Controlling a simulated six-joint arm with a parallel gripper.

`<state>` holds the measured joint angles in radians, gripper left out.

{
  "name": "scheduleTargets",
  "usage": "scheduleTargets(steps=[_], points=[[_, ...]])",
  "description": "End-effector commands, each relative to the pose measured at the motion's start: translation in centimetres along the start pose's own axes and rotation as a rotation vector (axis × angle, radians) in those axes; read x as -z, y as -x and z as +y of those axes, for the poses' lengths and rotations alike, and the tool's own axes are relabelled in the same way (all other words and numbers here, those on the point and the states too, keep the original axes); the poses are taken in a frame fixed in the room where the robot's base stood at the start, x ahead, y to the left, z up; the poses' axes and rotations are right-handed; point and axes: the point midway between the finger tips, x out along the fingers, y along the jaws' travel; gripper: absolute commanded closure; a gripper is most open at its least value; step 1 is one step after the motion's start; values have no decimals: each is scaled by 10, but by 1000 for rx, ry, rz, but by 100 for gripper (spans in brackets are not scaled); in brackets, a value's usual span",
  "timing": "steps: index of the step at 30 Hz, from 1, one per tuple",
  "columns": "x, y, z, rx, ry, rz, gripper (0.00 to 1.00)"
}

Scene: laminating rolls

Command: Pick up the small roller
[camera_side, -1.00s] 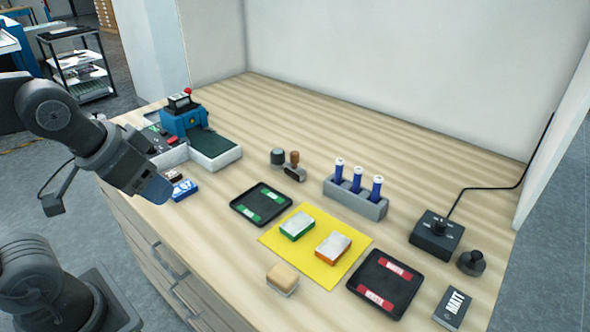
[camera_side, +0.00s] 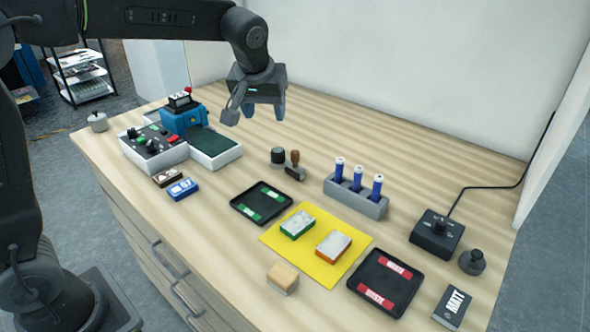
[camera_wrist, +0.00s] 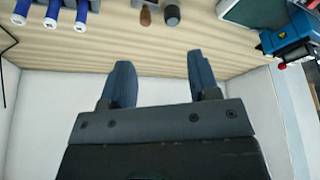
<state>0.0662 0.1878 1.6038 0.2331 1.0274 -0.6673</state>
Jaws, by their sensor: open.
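A small tool with a brown wooden handle and a dark-and-metal base, likely the small roller (camera_side: 297,173), stands on the wooden table behind the black tray with green labels. A short dark cylinder (camera_side: 278,155) stands right beside it; I cannot tell if they are one piece. In the wrist view the brown handle (camera_wrist: 146,16) and dark cylinder (camera_wrist: 172,15) show at the top edge. My gripper (camera_side: 257,106) is open and empty, raised above the table, behind and left of the tool. Its two fingers (camera_wrist: 162,72) are spread apart in the wrist view.
A blue machine (camera_side: 183,120) with a green bed is at left. A grey rack (camera_side: 356,200) holds blue-handled tools to the right. A black tray (camera_side: 243,213), a yellow mat (camera_side: 276,238) and another black tray (camera_side: 371,264) lie in front. The back of the table is clear.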

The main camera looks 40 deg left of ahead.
Motion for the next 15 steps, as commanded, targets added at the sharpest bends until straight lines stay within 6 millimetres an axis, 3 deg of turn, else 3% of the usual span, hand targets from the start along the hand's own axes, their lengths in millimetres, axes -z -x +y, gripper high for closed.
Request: scheduleTargets(steps=[1,6,15], points=[[11,-17,11,19,29,-5,44],[36,-57,34,62,123,0,44],[45,-90,43,84,169,4,44]])
